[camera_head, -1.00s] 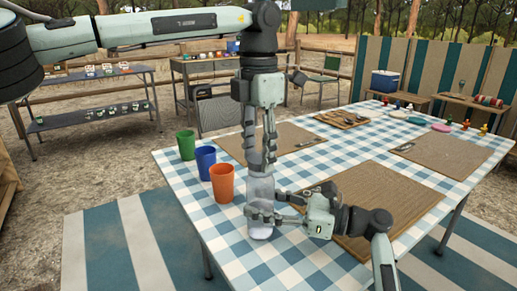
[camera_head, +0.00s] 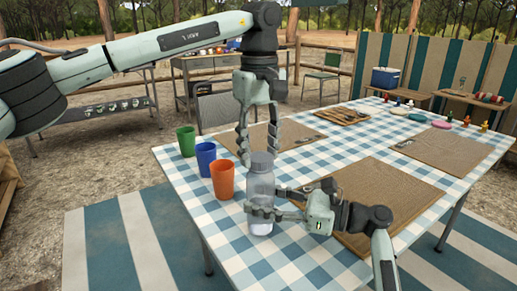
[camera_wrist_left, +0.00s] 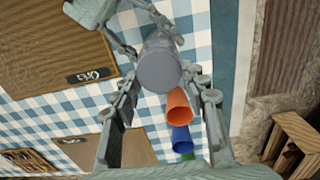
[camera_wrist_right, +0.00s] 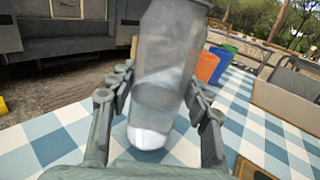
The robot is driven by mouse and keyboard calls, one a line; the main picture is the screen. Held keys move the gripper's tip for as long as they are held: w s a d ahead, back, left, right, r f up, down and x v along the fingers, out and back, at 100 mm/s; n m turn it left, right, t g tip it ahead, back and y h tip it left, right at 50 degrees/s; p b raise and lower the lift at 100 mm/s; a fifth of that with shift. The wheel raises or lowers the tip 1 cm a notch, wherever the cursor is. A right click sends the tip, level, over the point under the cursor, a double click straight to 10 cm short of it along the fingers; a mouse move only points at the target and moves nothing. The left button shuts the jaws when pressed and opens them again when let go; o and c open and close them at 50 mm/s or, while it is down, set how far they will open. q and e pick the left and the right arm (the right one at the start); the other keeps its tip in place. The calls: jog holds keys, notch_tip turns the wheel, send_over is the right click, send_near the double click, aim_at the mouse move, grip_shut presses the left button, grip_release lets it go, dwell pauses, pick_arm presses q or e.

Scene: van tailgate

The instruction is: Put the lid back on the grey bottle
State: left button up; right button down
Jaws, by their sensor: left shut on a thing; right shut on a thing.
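The grey bottle (camera_head: 261,200) stands upright near the front left edge of the checked table; its clear body also shows in the right wrist view (camera_wrist_right: 165,70). The grey lid (camera_wrist_left: 159,70) sits at the bottle's top; I cannot tell whether it is fully seated. My left gripper (camera_head: 258,156) points down from above, with its fingertips on either side of the lid. My right gripper (camera_head: 262,211) reaches in from the right and is shut around the bottle's lower body.
Orange (camera_head: 222,180), blue (camera_head: 205,159) and green (camera_head: 186,141) cups stand just left of the bottle. A brown placemat (camera_head: 385,200) lies to the right. A cutlery tray (camera_head: 342,117) and small coloured items are farther back.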

pick_arm(q)
jog(key=m, duration=0.5)
jog(key=shift+d, duration=0.1)
jog(key=m, duration=0.7)
jog(key=shift+d+m, duration=0.15)
jog(key=shift+m, duration=0.15)
jog(key=m, duration=0.3)
jog(key=shift+m, duration=0.3)
jog(key=o, duration=0.7)
jog(key=shift+c, duration=0.2)
